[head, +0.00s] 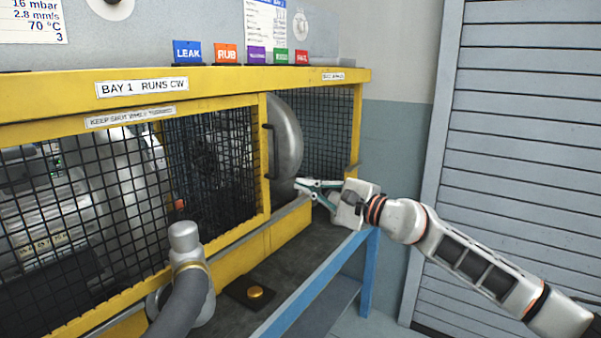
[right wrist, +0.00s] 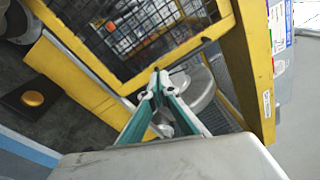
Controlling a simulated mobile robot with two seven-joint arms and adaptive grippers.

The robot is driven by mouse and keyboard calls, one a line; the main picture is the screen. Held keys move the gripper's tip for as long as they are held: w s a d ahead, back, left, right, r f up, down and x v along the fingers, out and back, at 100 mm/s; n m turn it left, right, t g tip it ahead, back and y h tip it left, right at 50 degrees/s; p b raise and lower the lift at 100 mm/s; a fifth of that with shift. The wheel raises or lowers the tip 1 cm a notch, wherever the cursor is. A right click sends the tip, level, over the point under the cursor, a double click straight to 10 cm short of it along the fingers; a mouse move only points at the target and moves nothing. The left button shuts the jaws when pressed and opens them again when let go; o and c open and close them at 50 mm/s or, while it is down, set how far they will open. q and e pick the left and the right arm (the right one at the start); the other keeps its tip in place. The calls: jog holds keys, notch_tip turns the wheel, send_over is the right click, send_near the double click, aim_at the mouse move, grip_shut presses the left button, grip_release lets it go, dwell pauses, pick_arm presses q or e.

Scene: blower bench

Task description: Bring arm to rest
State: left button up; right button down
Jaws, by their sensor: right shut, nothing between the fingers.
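My right arm (head: 470,262) reaches in from the right edge of the head view, over the end of the bench. Its right gripper (head: 299,185) has green and pale fingers, brought together at the tips with nothing between them. The fingertips are in front of the lower part of a grey round housing, right of the yellow cage frame; I cannot tell whether they touch anything. In the right wrist view the fingers (right wrist: 159,77) meet in a point below the yellow mesh frame. My left gripper does not show.
A yellow mesh cage (head: 232,87) encloses machinery and has a dark handle (head: 268,150). A grey capped pipe (head: 187,262) stands in front, near a yellow button (head: 255,292). A blue bench rail (head: 318,285) runs below my arm. Coloured tags (head: 188,52) stand on top. A slatted shutter (head: 525,120) is at right.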

jog(key=s+d+f+m+t+h+p, duration=0.25)
jog(key=s+f+m, duration=0.55)
jog(key=f+m, duration=0.7)
jog(key=s+d+f+m+t+h+p, duration=0.1)
jog(key=s+d+f+m+t+h, duration=0.15)
jog(key=s+f+m, duration=1.2)
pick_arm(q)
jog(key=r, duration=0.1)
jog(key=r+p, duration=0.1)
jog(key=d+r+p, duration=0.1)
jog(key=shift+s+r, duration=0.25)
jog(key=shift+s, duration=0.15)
pick_arm(e)
jog(key=s+d+f+m+g+h, duration=0.3)
jog(key=s+d+f+m, duration=0.3)
jog(key=s+m, duration=0.5)
jog(key=s+d+f+m+g+h, duration=0.3)
jog(key=s+d+f+m, duration=0.3)
jog(key=s+f+m, duration=0.5)
jog(key=m, duration=0.4)
jog(key=shift+d+f, duration=0.15)
jog(key=shift+d, duration=0.2)
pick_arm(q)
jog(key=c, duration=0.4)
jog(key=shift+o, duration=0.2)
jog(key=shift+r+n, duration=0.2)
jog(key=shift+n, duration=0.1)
pick_arm(e)
jog(key=shift+a, duration=0.1)
